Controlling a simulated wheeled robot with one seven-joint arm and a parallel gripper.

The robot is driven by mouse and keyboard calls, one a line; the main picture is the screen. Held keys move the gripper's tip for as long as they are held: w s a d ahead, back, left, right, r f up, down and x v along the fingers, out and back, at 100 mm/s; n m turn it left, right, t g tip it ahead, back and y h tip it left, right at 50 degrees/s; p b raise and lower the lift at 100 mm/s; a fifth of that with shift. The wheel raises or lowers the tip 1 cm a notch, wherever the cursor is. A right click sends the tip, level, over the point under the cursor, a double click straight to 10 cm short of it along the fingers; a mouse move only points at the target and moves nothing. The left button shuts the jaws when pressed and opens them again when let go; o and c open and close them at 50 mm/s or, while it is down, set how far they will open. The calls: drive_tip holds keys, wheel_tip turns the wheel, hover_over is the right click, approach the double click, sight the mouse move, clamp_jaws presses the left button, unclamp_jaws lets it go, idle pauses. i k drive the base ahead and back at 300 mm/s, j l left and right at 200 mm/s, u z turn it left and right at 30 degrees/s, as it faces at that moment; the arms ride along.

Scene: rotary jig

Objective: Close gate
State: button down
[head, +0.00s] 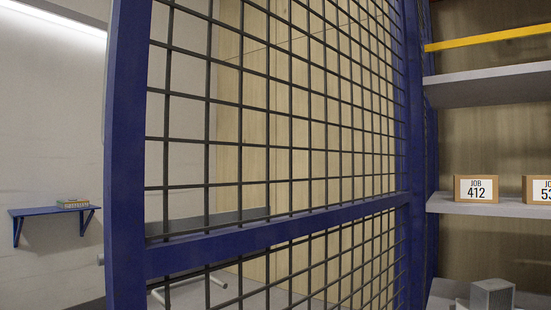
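The gate (272,235) is a blue-framed panel with dark wire mesh, and it fills the middle of the head view. Its near upright (126,150) stands at the left, close to me. Its mid rail runs back to a far blue post (411,150) beside the shelves. The gate slants away from me, and an open space shows left of its near upright. The top and bottom of the gate are outside the picture. A small grey piece (101,260) shows at the left side of the near upright; I cannot tell what it is. My gripper is not in view.
At the right, grey shelves (480,204) hold boxes marked JOB 412 (477,189) and JOB 53 (539,189), the latter cut off. A grey block (492,295) is lower right. A blue wall shelf (50,211) with a small stack (73,204) is at the left.

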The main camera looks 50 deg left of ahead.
sight(165, 255)
drive_tip(key=k+j, duration=0.85)
drive_tip(key=k, duration=0.2)
drive_tip(key=j, duration=0.95)
drive_tip(key=k+j, duration=0.1)
drive_tip(key=j, duration=0.85)
drive_tip(key=k+l+u, duration=0.05)
